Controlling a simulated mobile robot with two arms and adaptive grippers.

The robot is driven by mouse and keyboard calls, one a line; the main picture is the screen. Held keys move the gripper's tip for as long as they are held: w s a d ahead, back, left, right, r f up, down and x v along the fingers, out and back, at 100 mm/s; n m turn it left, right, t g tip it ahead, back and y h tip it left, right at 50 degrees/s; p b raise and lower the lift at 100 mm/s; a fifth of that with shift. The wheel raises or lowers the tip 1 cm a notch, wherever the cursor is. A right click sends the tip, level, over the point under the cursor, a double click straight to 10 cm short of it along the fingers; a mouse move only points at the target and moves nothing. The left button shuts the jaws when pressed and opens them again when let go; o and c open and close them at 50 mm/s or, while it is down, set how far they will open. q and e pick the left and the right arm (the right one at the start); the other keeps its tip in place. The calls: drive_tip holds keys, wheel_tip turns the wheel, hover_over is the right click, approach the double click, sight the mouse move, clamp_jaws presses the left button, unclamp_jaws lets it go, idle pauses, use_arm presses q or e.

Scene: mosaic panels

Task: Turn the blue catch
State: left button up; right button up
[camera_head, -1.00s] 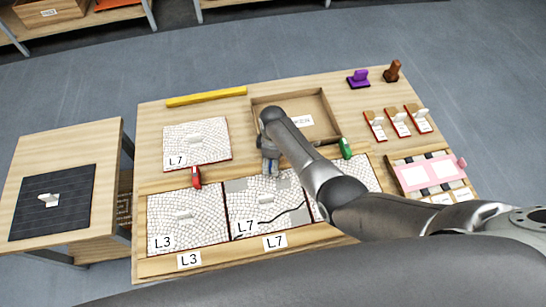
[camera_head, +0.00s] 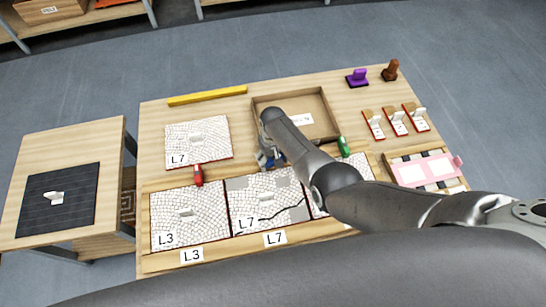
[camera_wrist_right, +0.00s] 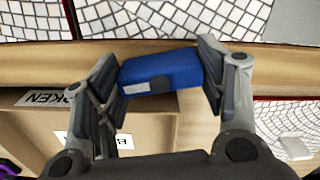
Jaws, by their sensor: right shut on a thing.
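The blue catch (camera_wrist_right: 160,72) sits between the two fingers of my right gripper (camera_wrist_right: 158,78) in the right wrist view, tilted a little in the picture. The gripper is shut on it, with one finger at each end. In the head view the right gripper (camera_head: 268,161) is at the rail between the tray and the middle panel, and my arm hides most of the blue catch. My left gripper does not show.
A red catch (camera_head: 198,174) and a green catch (camera_head: 343,146) are on the same rail. White mosaic panels (camera_head: 188,217) lie in front, another (camera_head: 197,141) behind. An open wooden tray (camera_head: 325,106) stands behind the gripper. A side table (camera_head: 105,150) is at left.

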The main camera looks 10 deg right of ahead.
sight(273, 158)
drive_tip(key=shift+m, duration=1.2)
drive_tip(key=o, duration=1)
wheel_tip(273, 158, up, 12)
drive_tip(key=shift+f, duration=0.1)
idle(0.4)
